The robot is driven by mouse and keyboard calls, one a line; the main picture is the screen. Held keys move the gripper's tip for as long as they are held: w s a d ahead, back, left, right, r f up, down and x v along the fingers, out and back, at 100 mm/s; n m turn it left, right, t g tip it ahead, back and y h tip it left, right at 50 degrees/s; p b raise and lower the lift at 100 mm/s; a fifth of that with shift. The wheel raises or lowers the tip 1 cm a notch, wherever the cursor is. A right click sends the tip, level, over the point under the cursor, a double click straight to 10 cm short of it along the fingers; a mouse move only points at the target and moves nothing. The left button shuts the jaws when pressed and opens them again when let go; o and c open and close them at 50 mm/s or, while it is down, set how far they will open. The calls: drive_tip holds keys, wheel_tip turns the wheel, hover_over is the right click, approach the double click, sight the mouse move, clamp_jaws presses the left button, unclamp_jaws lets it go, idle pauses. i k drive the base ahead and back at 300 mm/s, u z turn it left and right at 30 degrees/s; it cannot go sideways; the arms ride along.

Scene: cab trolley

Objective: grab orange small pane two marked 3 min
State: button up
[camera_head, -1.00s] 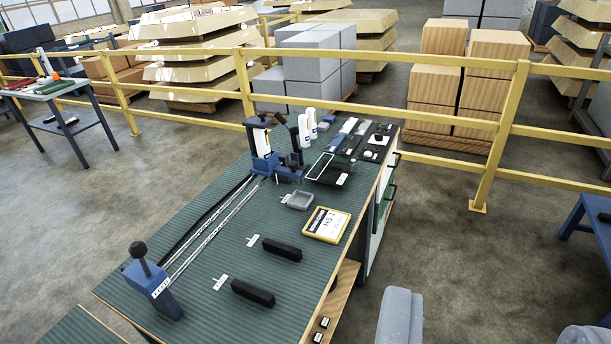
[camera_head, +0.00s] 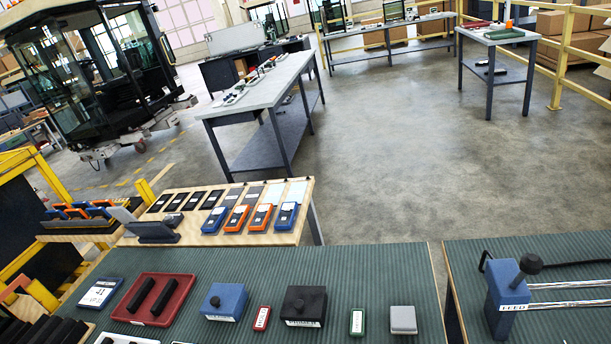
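I cannot make out a "3 min" mark anywhere. Two orange-framed panels, one (camera_head: 237,218) and another (camera_head: 261,217), lie side by side on a light wooden table (camera_head: 312,190) left of centre. A blue-framed panel lies at each end of this pair, one on the left (camera_head: 214,220) and one on the right (camera_head: 287,215). More orange-edged pieces (camera_head: 75,212) stand in a rack at the left. Their markings are too small to read. My gripper is not in view.
A green ribbed bench (camera_head: 370,270) in front holds a red tray (camera_head: 130,300) with black bars, blue and black blocks and small cases. A second bench (camera_head: 590,255) with a blue lever device (camera_head: 508,300) is at right. Open floor (camera_head: 390,160) lies beyond. A cab (camera_head: 85,75) stands far left.

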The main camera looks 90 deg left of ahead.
sight(260, 219)
drive_tip(key=u, duration=1.8)
drive_tip(key=i, duration=0.3)
drive_tip(key=u, duration=0.5)
drive_tip(key=k, duration=0.8)
drive_tip(key=u, duration=0.2)
drive_tip(key=i, duration=0.8)
drive_tip(key=z, duration=0.15)
